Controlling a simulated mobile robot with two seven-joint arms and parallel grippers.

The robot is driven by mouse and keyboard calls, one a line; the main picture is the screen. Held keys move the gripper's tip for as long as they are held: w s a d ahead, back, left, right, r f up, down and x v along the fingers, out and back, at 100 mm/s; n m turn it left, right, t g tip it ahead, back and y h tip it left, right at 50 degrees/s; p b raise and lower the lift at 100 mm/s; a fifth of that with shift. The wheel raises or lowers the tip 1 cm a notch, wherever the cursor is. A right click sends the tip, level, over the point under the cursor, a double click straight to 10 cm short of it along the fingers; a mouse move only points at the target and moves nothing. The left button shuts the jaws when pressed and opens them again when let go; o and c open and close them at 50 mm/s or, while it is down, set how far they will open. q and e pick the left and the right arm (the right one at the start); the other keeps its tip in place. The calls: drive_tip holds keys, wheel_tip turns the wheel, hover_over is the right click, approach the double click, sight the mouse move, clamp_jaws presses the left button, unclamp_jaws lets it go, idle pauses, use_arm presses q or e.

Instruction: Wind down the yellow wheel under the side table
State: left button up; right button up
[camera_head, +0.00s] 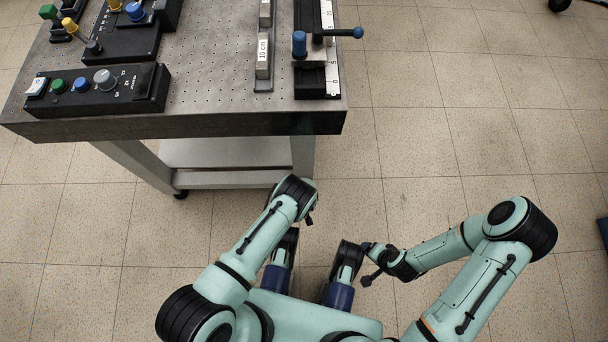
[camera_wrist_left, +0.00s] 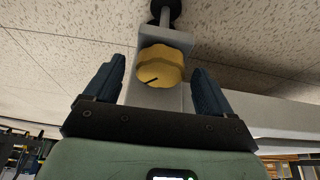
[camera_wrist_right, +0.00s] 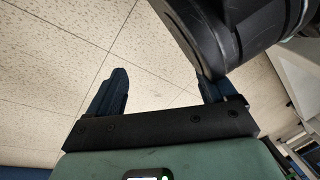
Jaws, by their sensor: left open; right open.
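The yellow wheel (camera_wrist_left: 162,66), a scalloped knob with a dark line on its face, shows in the left wrist view. It is on a grey leg (camera_wrist_left: 150,98) with a dark caster beyond it. My left gripper (camera_wrist_left: 158,68) is open, with the wheel framed between its fingers; I cannot tell whether they touch it. In the head view the wheel is hidden and my left wrist is by the table's near right corner. My right gripper (camera_wrist_right: 163,78) is open and empty over the floor, beside dark parts of my own body; it also shows in the head view (camera_head: 367,263).
The side table (camera_head: 200,122) has a perforated metal top. A control box (camera_head: 100,90) with buttons and a knob, more boxes with coloured levers, and a rail labelled 10 cm (camera_head: 263,55) stand on it. A lower shelf (camera_head: 225,153) runs beneath.

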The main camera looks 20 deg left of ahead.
use_arm(q)
drive_tip(key=c, duration=1.1)
drive_tip(key=shift+o, duration=0.2)
drive_tip(key=shift+a+r+m, duration=0.1)
drive_tip(key=shift+a+m, duration=0.05)
drive_tip(key=shift+m, duration=0.55)
drive_tip(key=shift+m+h+p, duration=0.3)
drive_tip(key=shift+m+h, duration=0.3)
drive_tip(key=shift+m, duration=0.3)
use_arm(e)
drive_tip(key=shift+w+r+t, duration=0.3)
drive_tip(key=shift+w+r, duration=0.3)
drive_tip(key=shift+w, duration=0.05)
use_arm(q)
drive_tip(key=o, duration=1.1)
drive_tip(key=shift+c, duration=0.2)
